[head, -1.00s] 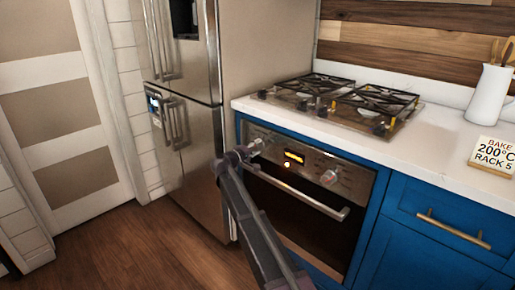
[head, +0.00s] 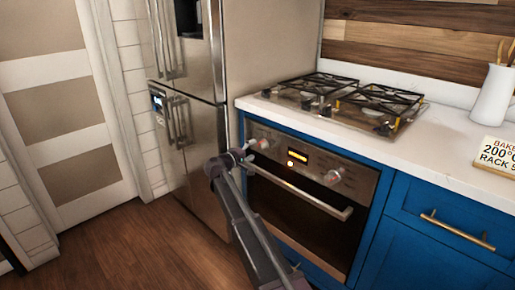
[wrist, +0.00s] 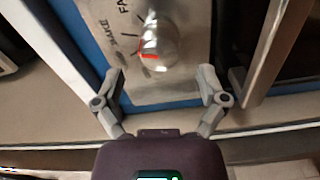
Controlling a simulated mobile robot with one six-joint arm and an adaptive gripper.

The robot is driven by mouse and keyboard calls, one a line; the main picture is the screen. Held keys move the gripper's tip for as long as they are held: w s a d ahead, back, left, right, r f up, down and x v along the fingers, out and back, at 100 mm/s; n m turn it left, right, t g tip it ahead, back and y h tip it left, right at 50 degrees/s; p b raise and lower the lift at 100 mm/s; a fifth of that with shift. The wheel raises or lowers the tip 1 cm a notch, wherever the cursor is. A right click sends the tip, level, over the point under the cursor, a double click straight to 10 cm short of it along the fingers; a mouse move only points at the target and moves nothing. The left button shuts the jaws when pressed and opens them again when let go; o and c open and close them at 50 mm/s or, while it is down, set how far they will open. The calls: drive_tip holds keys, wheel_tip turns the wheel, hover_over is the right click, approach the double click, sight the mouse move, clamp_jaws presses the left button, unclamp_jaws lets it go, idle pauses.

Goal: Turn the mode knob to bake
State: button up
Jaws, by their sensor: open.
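The mode knob (wrist: 162,45) is a round silver knob on the oven's steel panel, with a red mark on its lower left part in the wrist view. Printed words stand beside it. One looks like FAN, and a lower one is too blurred to read surely. My gripper (wrist: 160,73) is open, its two fingers apart on either side below the knob, with nothing between them. In the head view my gripper (head: 247,157) is close to the left knob (head: 264,143) at the panel's left end. I cannot tell whether a finger touches the knob.
The oven's display (head: 299,156) is lit orange, and a second knob (head: 333,177) is to its right. The oven handle (head: 300,192) juts out below. The fridge (head: 205,130) stands close on the left. A card (head: 497,155) reading BAKE 200°C RACK 5 is on the counter.

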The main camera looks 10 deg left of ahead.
drive_tip(key=v, duration=0.7)
drive_tip(key=shift+s+a, duration=0.2)
drive_tip(key=shift+s, duration=0.1)
